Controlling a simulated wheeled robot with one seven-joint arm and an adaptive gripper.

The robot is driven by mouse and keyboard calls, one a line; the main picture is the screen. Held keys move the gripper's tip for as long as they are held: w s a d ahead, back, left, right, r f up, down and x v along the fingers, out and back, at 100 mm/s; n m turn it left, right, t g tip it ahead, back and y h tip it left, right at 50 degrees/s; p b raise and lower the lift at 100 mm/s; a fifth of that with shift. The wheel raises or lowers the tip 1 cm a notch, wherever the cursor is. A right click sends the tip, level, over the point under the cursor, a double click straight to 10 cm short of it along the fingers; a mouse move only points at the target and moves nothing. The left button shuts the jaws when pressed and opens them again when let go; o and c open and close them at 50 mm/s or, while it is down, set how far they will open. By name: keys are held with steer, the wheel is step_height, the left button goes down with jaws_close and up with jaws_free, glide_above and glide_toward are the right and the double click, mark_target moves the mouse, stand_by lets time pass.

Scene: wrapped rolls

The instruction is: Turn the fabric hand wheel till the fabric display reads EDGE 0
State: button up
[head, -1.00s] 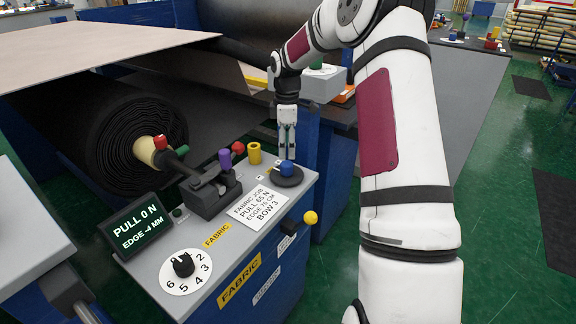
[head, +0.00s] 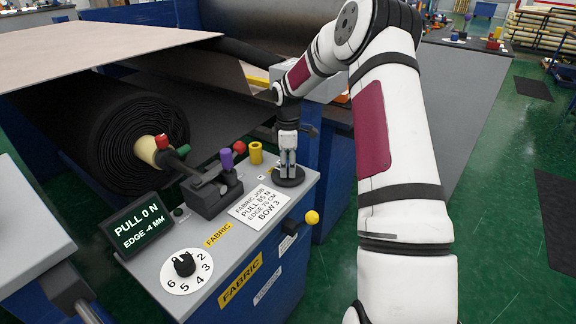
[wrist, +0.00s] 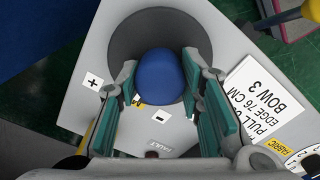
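The fabric hand wheel is a dark disc (wrist: 126,42) with a round blue knob (wrist: 158,78), between plus and minus labels in the wrist view. In the head view the disc (head: 290,182) sits at the console's far right corner, its knob hidden behind my gripper (head: 288,170). In the wrist view my gripper (wrist: 160,100) is open, its teal-padded fingers on either side of the knob. I cannot tell whether they touch it. The fabric display (head: 141,227) reads PULL 0 N, EDGE -4 MM.
The console also bears a numbered dial (head: 186,271), a lever block (head: 212,190) with a purple knob, a yellow cup (head: 256,153) and a job card (head: 260,204). A yellow ball knob (head: 312,217) juts from its front. A black fabric roll (head: 115,140) lies behind.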

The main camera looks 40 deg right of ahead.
steer(key=c, duration=0.3)
steer(key=m, duration=0.5)
steer(key=shift+m+b, duration=0.3)
steer(key=m+b, duration=0.1)
steer(key=m, duration=0.5)
stand_by(0.5)
steer(key=o, duration=1.2)
steer(key=shift+c, duration=0.2)
steer(key=shift+r, duration=0.1)
